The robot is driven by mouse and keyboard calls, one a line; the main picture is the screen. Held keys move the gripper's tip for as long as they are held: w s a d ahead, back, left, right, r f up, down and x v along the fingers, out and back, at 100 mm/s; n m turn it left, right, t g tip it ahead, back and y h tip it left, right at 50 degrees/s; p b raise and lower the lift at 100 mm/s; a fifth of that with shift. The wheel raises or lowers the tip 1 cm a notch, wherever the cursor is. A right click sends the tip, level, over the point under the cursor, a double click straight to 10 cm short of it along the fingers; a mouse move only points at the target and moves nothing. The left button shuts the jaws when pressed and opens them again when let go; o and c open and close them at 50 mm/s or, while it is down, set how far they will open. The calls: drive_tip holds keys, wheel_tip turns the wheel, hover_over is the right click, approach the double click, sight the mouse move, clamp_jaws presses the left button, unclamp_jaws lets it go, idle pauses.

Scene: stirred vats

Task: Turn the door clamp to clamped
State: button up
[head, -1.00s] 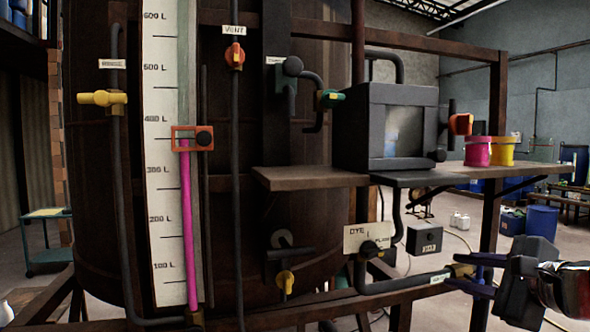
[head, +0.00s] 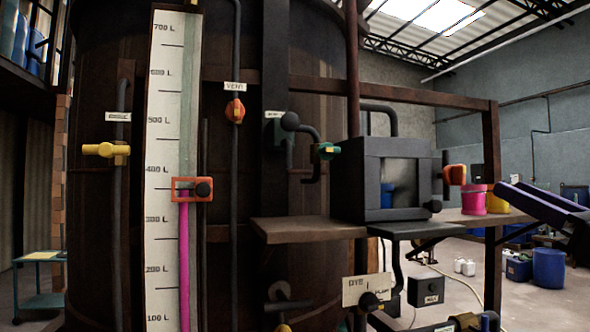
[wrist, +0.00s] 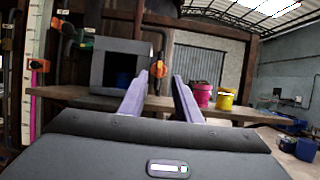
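A dark box (head: 376,197) with a window in its front stands on the shelf. In the wrist view the handle (wrist: 158,69) stands upright just right of the box. A small black knob (head: 433,206) sits at the box's lower right corner. My gripper (head: 514,190) is at the right, apart from the handle. In the wrist view my gripper (wrist: 159,78) is open and empty, its purple fingers pointing toward the handle.
A pink pot (head: 472,199) and a yellow pot (head: 496,201) stand on the shelf (head: 310,230), close right of the handle. A dark frame post (head: 491,150) rises near my gripper. A dark tank with a level gauge (head: 160,240) fills the left.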

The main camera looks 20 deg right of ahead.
sight(464, 168)
drive_tip(key=shift+w, duration=0.1)
drive_tip(key=shift+x, duration=6.8)
